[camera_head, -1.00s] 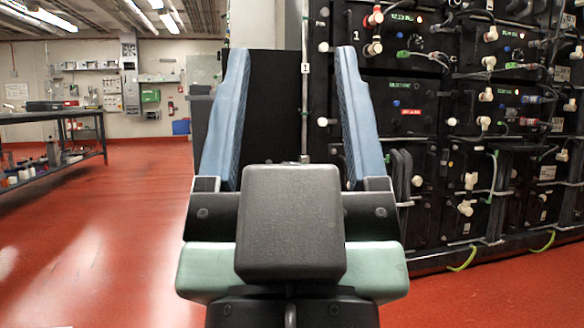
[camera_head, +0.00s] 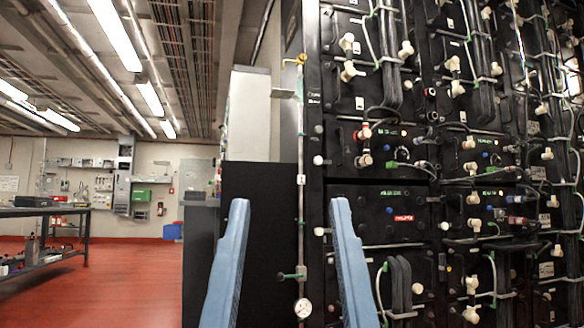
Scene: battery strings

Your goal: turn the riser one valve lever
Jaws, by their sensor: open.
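The riser (camera_head: 300,130) is a thin grey vertical pipe along the left edge of the battery rack, with a small white tag marked 1 (camera_head: 301,180). A small green lever (camera_head: 288,276) sticks out to the left low on the pipe, above a round white gauge (camera_head: 303,308). It looks like the valve lever. A small yellow fitting (camera_head: 301,59) sits at the pipe's upper part. My gripper (camera_head: 290,200) is open and empty, its two blue fingers pointing up. In the picture, the lever and pipe show between the fingers. I see no contact; the depth gap cannot be told.
The black battery rack (camera_head: 385,173) with cables and white connectors fills the right side. A dark panel (camera_head: 258,215) stands behind the pipe. A workbench (camera_head: 45,212) is at far left. The red floor (camera_head: 125,270) at left is open.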

